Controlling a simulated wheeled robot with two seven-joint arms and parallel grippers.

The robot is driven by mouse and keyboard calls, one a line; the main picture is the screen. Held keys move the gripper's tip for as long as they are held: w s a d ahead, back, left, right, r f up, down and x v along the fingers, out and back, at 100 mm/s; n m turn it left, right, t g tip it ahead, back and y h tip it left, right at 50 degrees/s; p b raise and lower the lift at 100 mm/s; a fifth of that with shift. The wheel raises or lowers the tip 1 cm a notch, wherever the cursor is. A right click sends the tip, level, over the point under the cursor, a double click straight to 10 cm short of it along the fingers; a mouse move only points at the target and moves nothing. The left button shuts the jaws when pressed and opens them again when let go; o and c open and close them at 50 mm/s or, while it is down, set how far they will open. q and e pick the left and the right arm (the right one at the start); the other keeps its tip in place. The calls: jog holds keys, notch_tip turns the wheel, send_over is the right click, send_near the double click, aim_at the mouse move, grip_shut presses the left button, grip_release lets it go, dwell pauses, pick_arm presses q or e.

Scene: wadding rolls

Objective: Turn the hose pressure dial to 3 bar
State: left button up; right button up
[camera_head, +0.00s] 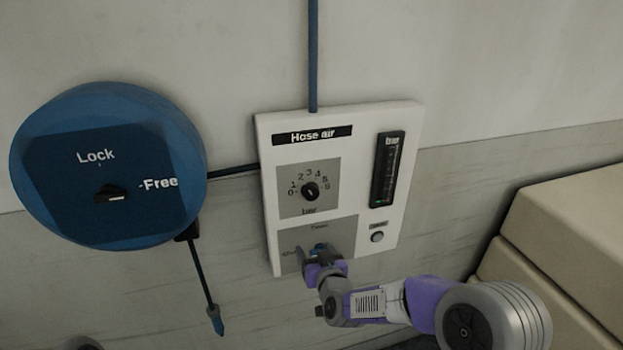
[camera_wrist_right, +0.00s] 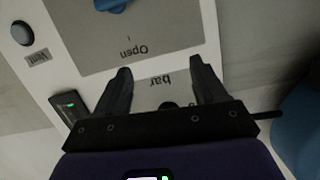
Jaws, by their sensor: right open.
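The pressure dial (camera_head: 310,191) is a black round knob on a grey plate marked 0 to several bar, on the white "Hose air" panel (camera_head: 352,118). Its pointer is too small to read surely. My right gripper (camera_head: 321,252) is open and empty, in front of the panel and below the dial in the head view, overlapping a blue valve knob (camera_head: 318,247). In the right wrist view, upside down, its open fingers (camera_wrist_right: 160,65) appear either side of the "bar" label; only a dark bit of the dial (camera_wrist_right: 168,105) shows above the gripper body.
A black gauge (camera_head: 388,169) with a small green light and a round grey button (camera_head: 376,237) sit right of the dial. A blue hose reel (camera_head: 107,165) with a Lock/Free knob is at left. Beige padded blocks (camera_head: 570,225) stand at right.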

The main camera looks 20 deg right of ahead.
aim_at(313, 194)
notch_tip(313, 194, up, 12)
jog(key=d+t+h+p, duration=0.1)
jog(key=t, duration=0.2)
jog(key=w, duration=0.5)
jog(key=w+p, duration=0.1)
jog(key=w, duration=0.2)
jog(key=shift+d, duration=0.3)
jog(key=c, duration=1.1)
jog(key=shift+o, duration=0.2)
jog(key=m+b, duration=0.3)
jog(key=shift+f+g+b, duration=0.2)
jog(key=shift+g+b, duration=0.1)
jog(key=shift+d+r+m+b, duration=0.1)
jog(key=shift+m+b, duration=1.25)
jog(key=shift+m, duration=0.15)
